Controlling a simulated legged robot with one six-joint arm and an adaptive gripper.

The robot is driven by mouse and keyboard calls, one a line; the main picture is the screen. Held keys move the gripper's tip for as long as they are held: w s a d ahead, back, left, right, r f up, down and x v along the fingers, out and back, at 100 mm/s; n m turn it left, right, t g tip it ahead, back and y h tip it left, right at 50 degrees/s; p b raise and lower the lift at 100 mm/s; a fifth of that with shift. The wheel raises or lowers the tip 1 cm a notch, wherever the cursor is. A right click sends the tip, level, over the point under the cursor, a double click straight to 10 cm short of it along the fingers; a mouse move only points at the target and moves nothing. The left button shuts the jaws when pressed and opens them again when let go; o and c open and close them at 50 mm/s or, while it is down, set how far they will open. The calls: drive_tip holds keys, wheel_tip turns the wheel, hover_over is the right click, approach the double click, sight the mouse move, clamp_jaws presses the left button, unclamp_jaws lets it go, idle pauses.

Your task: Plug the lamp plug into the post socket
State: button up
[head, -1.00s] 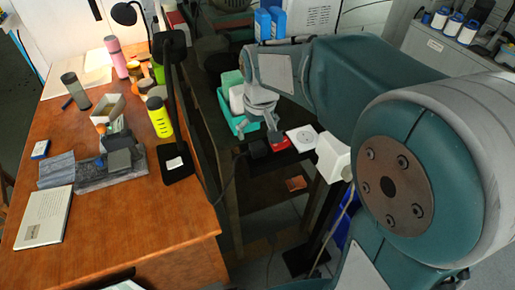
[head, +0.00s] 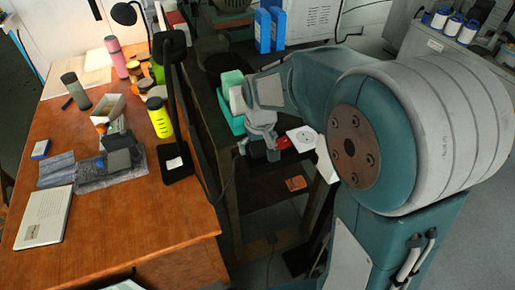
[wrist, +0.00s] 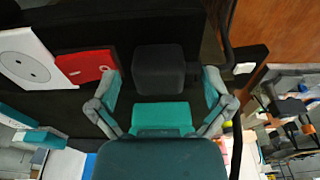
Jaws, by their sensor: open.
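The lamp plug looks like a black block (wrist: 158,68) with a small nub on its right, lying on a dark surface. In the head view the plug (head: 258,150) is partly hidden by my gripper (head: 258,147). In the wrist view my gripper (wrist: 163,85) is open, one finger on each side of the plug's near end. I cannot tell whether either finger touches it. A white plate with a round socket face (head: 303,138) lies to the plug's right; in the wrist view this plate (wrist: 28,60) is at the left. I cannot tell if it is the post socket.
A red piece (wrist: 86,66) lies between plug and plate. A white box (head: 325,162) beside the plate is partly covered by my arm. A teal container (head: 231,100) stands behind my gripper. The wooden desk (head: 130,225) with a lamp and several items fills the left.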

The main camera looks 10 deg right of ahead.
drive_tip(key=c, duration=1.2)
drive_tip(key=shift+o, duration=0.2)
drive_tip(key=shift+r, duration=0.1)
drive_tip(key=shift+r, duration=0.25)
wheel_tip(320, 180, up, 2)
drive_tip(key=shift+r, duration=0.15)
drive_tip(key=s+d+r, duration=0.1)
drive_tip(key=s+r, duration=0.9)
drive_tip(key=s, duration=0.4)
drive_tip(key=shift+d, duration=0.3)
